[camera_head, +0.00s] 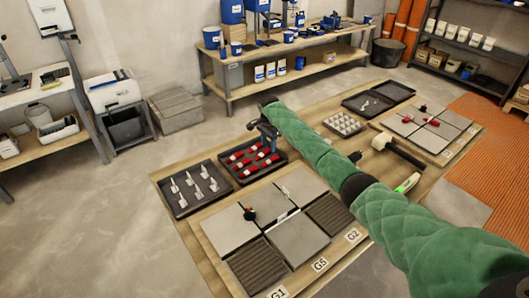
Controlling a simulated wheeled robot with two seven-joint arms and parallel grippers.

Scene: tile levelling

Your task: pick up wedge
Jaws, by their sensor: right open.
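Several red wedges (250,159) with pale ends lie in rows in a dark tray (238,178) on the wooden board. My right gripper (266,134) is at the end of my green-sleeved arm, above the back edge of that tray. It is open and looks empty, apart from the wedges as far as I can tell. The arm passes over the right part of the board and hides some of it. My left gripper is not in view.
A dark tray of pale clips (194,188) stands left of the wedges. Grey tiles (290,241) lie in front, with small dark and white pieces between them. A mallet (398,150) lies right of my arm. A workbench (282,79) stands behind.

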